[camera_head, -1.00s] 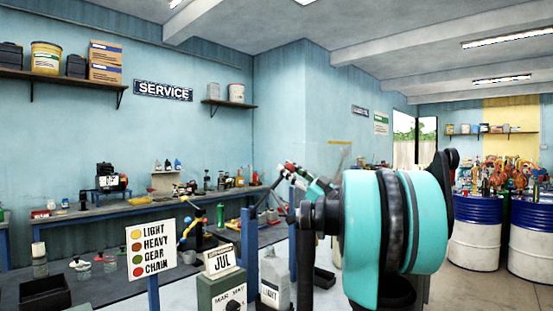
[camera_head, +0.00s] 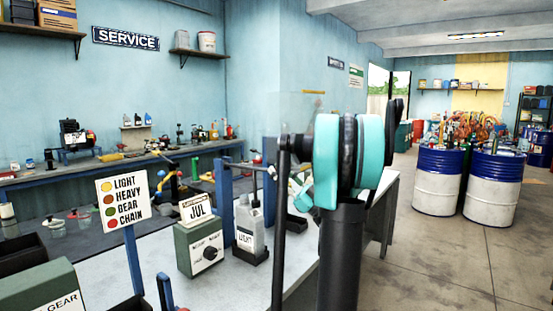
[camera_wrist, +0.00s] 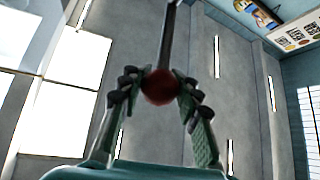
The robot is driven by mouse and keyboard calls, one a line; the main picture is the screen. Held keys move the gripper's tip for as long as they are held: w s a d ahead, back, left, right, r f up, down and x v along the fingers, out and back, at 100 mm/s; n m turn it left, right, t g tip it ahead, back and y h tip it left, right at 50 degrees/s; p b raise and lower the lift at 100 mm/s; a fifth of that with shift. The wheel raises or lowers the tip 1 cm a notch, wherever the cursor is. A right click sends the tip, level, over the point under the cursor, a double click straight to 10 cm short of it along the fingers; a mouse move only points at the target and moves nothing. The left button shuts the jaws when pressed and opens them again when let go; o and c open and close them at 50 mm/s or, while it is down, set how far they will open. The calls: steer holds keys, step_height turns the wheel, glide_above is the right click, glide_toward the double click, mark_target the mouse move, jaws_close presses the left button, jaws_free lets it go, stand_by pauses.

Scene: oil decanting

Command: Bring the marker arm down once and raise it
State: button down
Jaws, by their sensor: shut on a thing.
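In the wrist view, my gripper (camera_wrist: 160,88) has both fingers closed on a dark red ball knob (camera_wrist: 160,87). A dark straight bar (camera_wrist: 168,40) runs from the knob toward the top of the picture. It looks like the marker arm, but its mount is out of view. In the head view my gripper is not clearly visible; my own teal and black arm fills the middle and hides what lies behind it.
An oil colour sign (camera_head: 124,202) stands left. Blue-white drums (camera_head: 438,189) stand right, with open floor (camera_head: 440,265) before them.

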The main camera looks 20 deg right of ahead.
steer(key=shift+f, duration=1.1)
steer(key=c, duration=1.1)
jaws_free()
steer(key=shift+o, duration=0.2)
steer(key=v, duration=1.2)
steer(key=shift+c, duration=0.3)
